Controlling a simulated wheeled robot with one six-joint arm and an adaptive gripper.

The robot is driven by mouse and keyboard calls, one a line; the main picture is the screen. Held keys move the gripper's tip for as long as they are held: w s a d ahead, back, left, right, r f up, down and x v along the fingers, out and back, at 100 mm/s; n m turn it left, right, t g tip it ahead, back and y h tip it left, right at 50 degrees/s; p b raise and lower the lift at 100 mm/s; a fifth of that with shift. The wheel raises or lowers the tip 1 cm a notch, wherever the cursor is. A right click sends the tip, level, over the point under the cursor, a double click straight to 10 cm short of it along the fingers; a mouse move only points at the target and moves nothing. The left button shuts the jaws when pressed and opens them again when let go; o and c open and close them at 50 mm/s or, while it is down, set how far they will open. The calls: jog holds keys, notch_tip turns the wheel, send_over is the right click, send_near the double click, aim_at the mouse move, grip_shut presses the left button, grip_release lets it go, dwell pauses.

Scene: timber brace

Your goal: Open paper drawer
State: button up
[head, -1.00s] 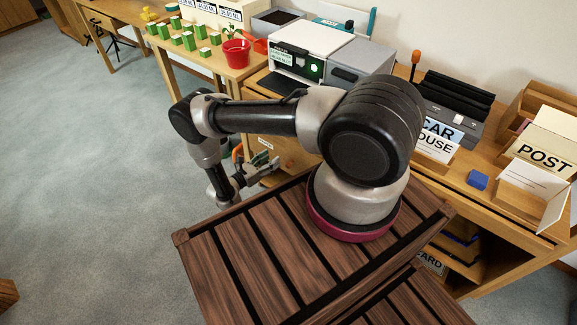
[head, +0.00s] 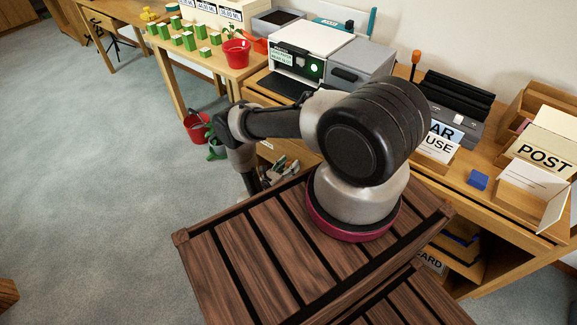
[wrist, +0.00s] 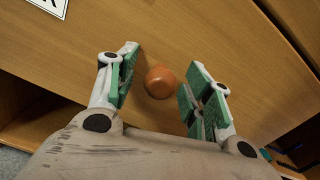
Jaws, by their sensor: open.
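A wooden drawer front (wrist: 225,45) fills most of the wrist view, with a round orange-brown knob (wrist: 160,82) on it. A white label with dark lettering (wrist: 50,5) is partly cut off at the top left. My gripper (wrist: 162,60) is open, with its two green-padded fingers on either side of the knob. Gaps show between the knob and both fingers. In the head view my gripper (head: 280,171) is low in front of the desk, beside the slatted platform, and my arm hides most of the drawer.
The desk (head: 400,70) carries a printer (head: 305,55), a card holder and a POST box (head: 545,140). A red bucket (head: 197,127) stands on the floor left of my arm. The dark slatted wooden platform (head: 270,260) is close below my arm. Open carpet (head: 100,180) lies to the left.

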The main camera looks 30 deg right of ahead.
grip_shut()
